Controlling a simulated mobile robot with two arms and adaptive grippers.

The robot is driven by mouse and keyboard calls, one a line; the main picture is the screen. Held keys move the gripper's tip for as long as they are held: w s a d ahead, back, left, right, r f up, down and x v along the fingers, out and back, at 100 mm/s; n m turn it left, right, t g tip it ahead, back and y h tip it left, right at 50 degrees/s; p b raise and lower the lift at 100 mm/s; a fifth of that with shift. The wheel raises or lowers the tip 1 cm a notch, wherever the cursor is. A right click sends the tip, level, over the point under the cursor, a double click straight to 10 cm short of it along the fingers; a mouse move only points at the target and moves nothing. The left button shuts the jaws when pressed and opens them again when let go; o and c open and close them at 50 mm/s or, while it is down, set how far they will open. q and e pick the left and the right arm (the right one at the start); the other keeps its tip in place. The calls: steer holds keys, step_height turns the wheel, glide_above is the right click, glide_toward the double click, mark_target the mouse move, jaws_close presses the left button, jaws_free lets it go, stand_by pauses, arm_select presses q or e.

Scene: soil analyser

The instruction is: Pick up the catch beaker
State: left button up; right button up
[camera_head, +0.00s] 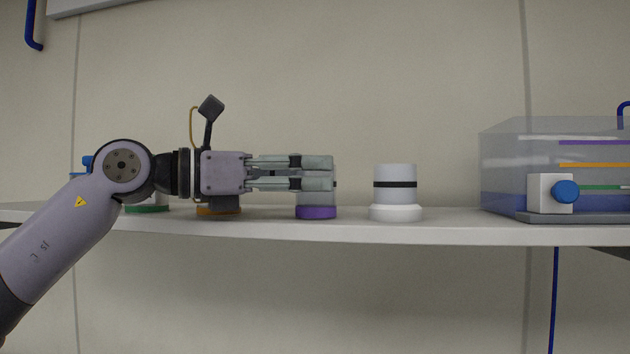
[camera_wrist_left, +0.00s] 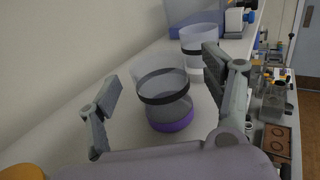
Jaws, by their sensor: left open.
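A clear beaker with a black band and a purple base (camera_head: 316,212) stands upright on the shelf, partly hidden behind my left gripper (camera_head: 317,172). In the left wrist view this purple-based beaker (camera_wrist_left: 170,120) shows between the two spread fingers, with a gap to each side. My left gripper is open and level. A second beaker with a black band (camera_head: 396,190) stands upright on a white round base to the right of the fingertips. It also shows farther off in the left wrist view (camera_wrist_left: 202,40). No label shows which one is the catch beaker. My right gripper is out of view.
A white shelf (camera_head: 450,228) carries everything. An orange base (camera_head: 218,210) and a green base (camera_head: 147,208) stand left, partly behind my arm. A clear box (camera_head: 505,165) with a blue-knobbed white block (camera_head: 545,192) stands right. The shelf between white base and box is clear.

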arm_select(q)
steer(key=shift+w+d+r, duration=0.1)
steer(key=shift+w+d, duration=0.2)
steer(key=shift+d, duration=0.35)
steer(key=shift+w+d, duration=0.2)
steer(key=shift+d, duration=0.1)
steer(key=shift+s+a, duration=0.1)
steer(key=shift+a, duration=0.05)
steer(key=shift+c, duration=0.3)
steer(key=shift+c, duration=0.7)
steer(key=c, duration=1.2)
